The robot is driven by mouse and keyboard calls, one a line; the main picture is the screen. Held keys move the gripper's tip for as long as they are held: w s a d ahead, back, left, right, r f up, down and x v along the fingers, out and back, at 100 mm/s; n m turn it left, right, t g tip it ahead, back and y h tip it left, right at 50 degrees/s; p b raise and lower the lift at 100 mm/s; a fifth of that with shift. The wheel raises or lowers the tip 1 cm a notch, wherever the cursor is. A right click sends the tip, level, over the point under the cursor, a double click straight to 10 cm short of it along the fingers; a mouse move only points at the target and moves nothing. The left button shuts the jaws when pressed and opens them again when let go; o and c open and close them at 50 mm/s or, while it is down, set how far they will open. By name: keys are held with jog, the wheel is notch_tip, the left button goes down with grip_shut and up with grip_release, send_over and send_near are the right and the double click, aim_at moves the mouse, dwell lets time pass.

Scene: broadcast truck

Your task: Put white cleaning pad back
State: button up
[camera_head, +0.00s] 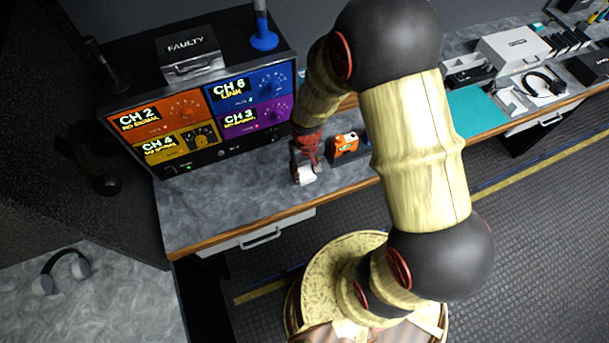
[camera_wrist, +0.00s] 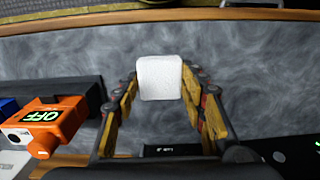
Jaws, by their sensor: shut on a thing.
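The white cleaning pad (camera_wrist: 160,78) is a small rounded white block between my gripper's fingertips in the wrist view. In the head view the pad (camera_head: 307,174) shows at the lower end of my gripper (camera_head: 304,165), over the grey worktop close to the monitor's right side. My gripper (camera_wrist: 160,84) is shut on the pad, with one finger on each side of it. Whether the pad touches the worktop is not clear.
An orange device reading OFF (camera_wrist: 52,122) sits beside my gripper; it shows in the head view too (camera_head: 345,144). A four-panel monitor (camera_head: 205,110) stands left, with a FAULTY box (camera_head: 188,54) on top. Bare worktop (camera_head: 225,205) lies in front of it. A teal mat (camera_head: 476,110) lies right.

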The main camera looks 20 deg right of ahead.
aim_at(305, 172)
jog(key=shift+w+a+f, duration=0.1)
jog(key=shift+w+f, duration=0.1)
jog(key=shift+f, duration=1.6)
jog(key=shift+f+b, duration=0.1)
jog(key=shift+b, duration=0.2)
jog(key=o, duration=1.1)
